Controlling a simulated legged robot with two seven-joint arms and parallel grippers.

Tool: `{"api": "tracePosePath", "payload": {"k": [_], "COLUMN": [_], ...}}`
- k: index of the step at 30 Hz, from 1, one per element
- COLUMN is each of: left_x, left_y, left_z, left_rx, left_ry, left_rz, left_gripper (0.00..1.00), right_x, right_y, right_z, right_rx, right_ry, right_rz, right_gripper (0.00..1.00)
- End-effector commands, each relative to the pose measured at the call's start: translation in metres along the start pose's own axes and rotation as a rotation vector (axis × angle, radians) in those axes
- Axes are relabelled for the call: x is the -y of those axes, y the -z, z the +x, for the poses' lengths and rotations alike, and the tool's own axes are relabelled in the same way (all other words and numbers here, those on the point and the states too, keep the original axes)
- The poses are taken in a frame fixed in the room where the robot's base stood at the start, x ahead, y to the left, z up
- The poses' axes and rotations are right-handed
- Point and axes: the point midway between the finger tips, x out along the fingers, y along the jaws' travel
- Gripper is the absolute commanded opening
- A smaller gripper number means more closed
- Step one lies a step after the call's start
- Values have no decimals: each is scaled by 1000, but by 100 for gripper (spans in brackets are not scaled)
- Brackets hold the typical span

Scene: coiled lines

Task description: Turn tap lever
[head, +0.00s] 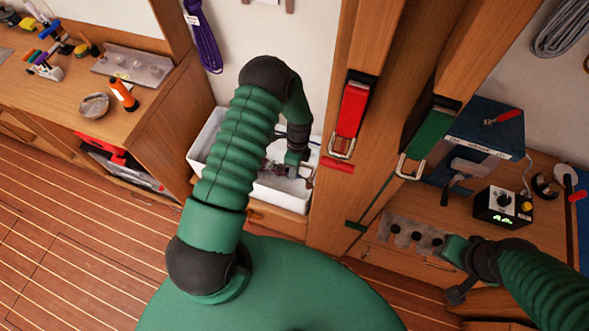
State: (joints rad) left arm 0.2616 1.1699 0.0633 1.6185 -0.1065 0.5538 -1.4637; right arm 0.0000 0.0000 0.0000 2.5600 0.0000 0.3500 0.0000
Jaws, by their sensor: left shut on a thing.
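A white sink basin (281,194) stands in the wooden counter behind my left arm. My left gripper (301,173) reaches down over the basin's right part, small and partly hidden by its own wrist. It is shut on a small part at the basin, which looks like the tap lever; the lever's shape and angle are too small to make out. My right gripper (456,273) is at the lower right, in front of the bench with the grey holder. Its finger gap does not show clearly.
A wooden post with a red strap (351,108) and a green strap (427,134) stands just right of the basin.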

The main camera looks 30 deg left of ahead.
Motion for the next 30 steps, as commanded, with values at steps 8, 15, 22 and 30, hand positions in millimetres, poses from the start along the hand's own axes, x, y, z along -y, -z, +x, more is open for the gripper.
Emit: {"api": "tracePosePath", "payload": {"k": [8, 15, 22, 30], "left_x": [-17, -19, -20, -21], "left_y": [0, 2, 2, 2], "left_z": [1, 2, 2, 3], "left_rx": [-71, -82, -82, -81], "left_ry": [10, 11, 9, 4], "left_rz": [-350, -411, -409, -406], "left_gripper": [0, 0, 31, 36], "right_x": [0, 0, 0, 0], "right_y": [0, 0, 0, 0], "right_z": [1, 0, 0, 1], "right_rx": [0, 0, 0, 0], "right_ry": [0, 0, 0, 0], "right_rz": [0, 0, 0, 0], "right_gripper": [36, 36, 36, 36]}}
